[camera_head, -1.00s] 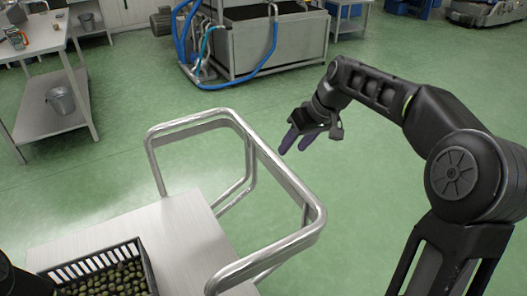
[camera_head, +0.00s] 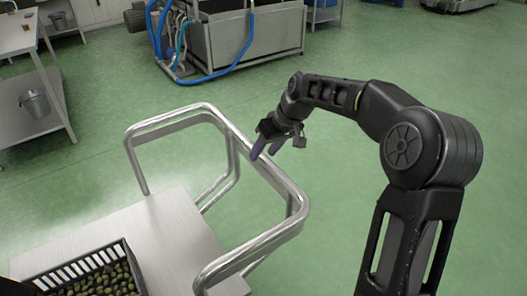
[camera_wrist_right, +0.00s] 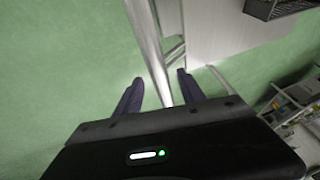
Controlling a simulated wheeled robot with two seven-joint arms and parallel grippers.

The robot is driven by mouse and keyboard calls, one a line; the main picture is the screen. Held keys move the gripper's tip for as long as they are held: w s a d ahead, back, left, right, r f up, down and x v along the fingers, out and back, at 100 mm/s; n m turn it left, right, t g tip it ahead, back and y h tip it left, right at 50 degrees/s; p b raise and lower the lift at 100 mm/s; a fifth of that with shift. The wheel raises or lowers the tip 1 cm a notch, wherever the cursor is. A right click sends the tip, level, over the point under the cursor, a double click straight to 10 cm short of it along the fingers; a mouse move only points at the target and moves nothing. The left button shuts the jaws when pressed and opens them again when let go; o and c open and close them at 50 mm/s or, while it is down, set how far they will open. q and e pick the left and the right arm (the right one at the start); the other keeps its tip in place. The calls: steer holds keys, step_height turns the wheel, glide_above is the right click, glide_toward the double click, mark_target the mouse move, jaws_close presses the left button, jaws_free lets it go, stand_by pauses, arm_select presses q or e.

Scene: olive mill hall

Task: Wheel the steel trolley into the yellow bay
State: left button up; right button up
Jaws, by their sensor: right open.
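The steel trolley (camera_head: 150,235) stands at the lower left of the head view, with a bright tubular handle (camera_head: 285,195) rising on its right side. My right gripper (camera_head: 265,150) is open at the handle's far part, its purple fingers overlapping the top rail. In the right wrist view the gripper (camera_wrist_right: 160,78) has the steel rail (camera_wrist_right: 147,45) running between its two fingers, with no grip on it. I cannot tell whether they touch. The trolley deck (camera_wrist_right: 215,30) shows beyond. My left gripper is not in view. The yellow bay is not in view.
A dark crate (camera_head: 66,264) of olives sits on the trolley deck. A steel side table (camera_head: 40,100) with a bucket (camera_head: 35,103) stands at the left. A large steel tank (camera_head: 255,38) with blue hoses is at the back. Green floor right of the trolley is clear.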

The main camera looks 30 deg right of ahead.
steer(key=shift+w+a+f, duration=0.1)
steer(key=shift+w+f, duration=0.1)
steer(key=shift+f, duration=0.3)
steer(key=shift+c, duration=0.2)
jaws_close()
stand_by(0.9)
